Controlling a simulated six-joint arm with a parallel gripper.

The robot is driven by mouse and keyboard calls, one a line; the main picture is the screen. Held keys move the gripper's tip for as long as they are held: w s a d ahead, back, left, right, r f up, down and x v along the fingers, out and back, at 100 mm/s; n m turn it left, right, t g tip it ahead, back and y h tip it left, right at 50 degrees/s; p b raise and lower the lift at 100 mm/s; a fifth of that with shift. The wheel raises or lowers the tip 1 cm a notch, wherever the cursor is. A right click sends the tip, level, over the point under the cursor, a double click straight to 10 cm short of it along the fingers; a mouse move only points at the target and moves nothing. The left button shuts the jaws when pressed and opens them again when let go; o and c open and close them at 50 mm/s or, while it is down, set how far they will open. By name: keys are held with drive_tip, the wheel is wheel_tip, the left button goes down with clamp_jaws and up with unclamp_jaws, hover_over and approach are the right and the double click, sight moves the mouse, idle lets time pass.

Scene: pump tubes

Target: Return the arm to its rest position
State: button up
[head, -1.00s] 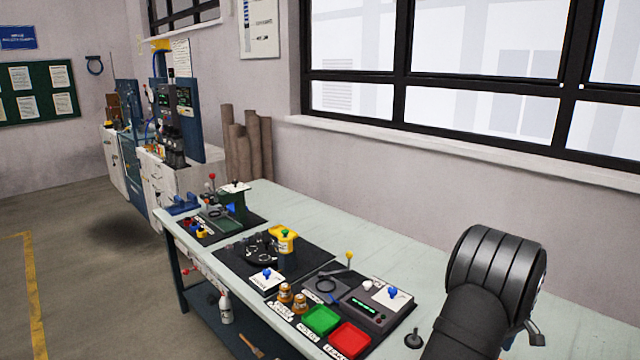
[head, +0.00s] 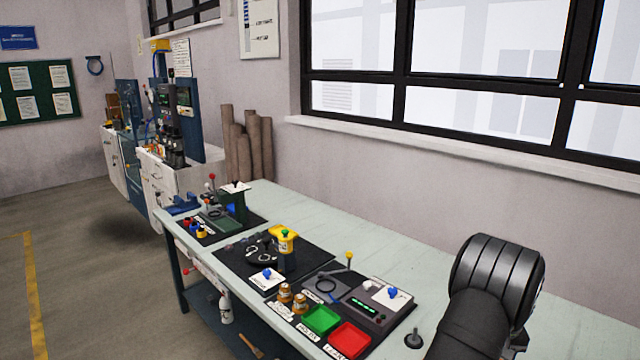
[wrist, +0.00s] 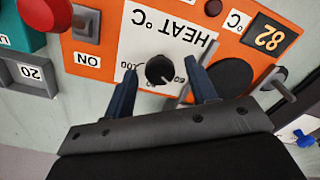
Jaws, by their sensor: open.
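In the wrist view, my gripper (wrist: 162,80) is open, with one dark blue finger on each side of the picture's middle and nothing held between them. A black knob (wrist: 160,70) on a white plate marked "HEAT °C" shows between the fingers, upside down. I cannot tell how far the fingertips are from it. In the head view, my dark arm stands at the lower right over the bench (head: 400,250), and my gripper is not visible there.
An orange panel (wrist: 135,12) has an "82" display (wrist: 268,37) and an "ON" label. A red button (wrist: 45,14) is at the upper left. In the head view, a green tray (head: 321,319) and a red tray (head: 349,340) lie left of my arm. A black knob (head: 414,339) stands between.

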drive_tip(key=m, duration=1.1)
drive_tip(key=shift+m, duration=0.3)
drive_tip(key=shift+o, duration=0.5)
drive_tip(key=o, duration=1)
drive_tip(key=shift+c, duration=0.2)
wheel_tip(320, 180, up, 28)
drive_tip(key=w+a+n+t+h, duration=0.1)
drive_tip(key=n+t, duration=0.1)
drive_tip(key=n, duration=1)
drive_tip(key=w+a+n+t, duration=0.1)
drive_tip(key=a+n+t, duration=0.1)
drive_tip(key=n, duration=0.9)
drive_tip(key=x, duration=0.9)
drive_tip(key=shift+w, duration=0.25)
